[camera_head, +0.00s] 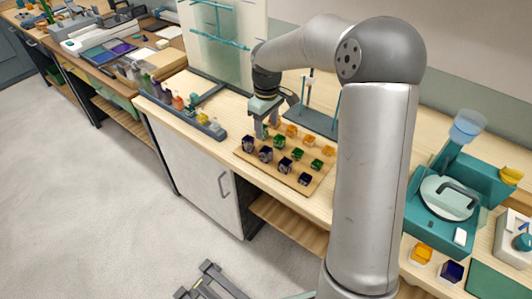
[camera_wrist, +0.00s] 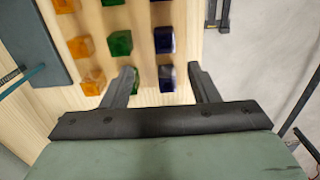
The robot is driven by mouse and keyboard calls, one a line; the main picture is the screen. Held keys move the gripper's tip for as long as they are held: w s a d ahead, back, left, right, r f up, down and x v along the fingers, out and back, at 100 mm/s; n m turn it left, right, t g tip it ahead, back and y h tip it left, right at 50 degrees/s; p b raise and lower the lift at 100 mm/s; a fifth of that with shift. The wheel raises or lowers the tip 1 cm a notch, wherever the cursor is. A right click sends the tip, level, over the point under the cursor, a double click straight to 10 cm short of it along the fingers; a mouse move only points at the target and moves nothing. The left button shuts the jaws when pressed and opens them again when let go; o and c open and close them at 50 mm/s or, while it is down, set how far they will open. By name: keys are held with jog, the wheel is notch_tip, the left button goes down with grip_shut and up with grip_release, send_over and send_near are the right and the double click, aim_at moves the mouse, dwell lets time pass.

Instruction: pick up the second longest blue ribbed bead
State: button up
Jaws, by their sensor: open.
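Several dark blue beads stand in a row along the front of the wooden board (camera_head: 262,171), among them the leftmost blue bead (camera_head: 248,145) and the rightmost blue bead (camera_head: 305,179). I cannot tell their lengths or ribbing clearly. My gripper (camera_head: 267,133) is over the board's left end, pointing down. In the wrist view my gripper (camera_wrist: 161,69) is open and empty, with the nearest blue bead (camera_wrist: 166,78) showing between its fingers, apart from both. Another blue bead (camera_wrist: 164,40) and a part-cut one (camera_wrist: 162,11) lie beyond.
Green beads (camera_wrist: 120,43) and orange beads (camera_wrist: 81,47) form neighbouring rows; the left finger partly covers one green bead. A dark rack of bottles (camera_head: 203,123) stands left of the board. A stand with a dark base (camera_head: 315,122) is behind. A teal balance (camera_head: 445,200) is far right.

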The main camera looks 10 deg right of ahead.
aim_at(266, 152)
notch_tip(266, 152, down, 6)
jog(key=shift+p, duration=0.4)
jog(key=f, duration=0.2)
jog(key=s+f+p, duration=0.1)
jog(key=f, duration=0.1)
jog(key=shift+a+f, duration=0.1)
jog(key=shift+a, duration=0.1)
jog(key=shift+f, duration=0.5)
jog(key=shift+w, duration=0.1)
jog(key=c, duration=1.1)
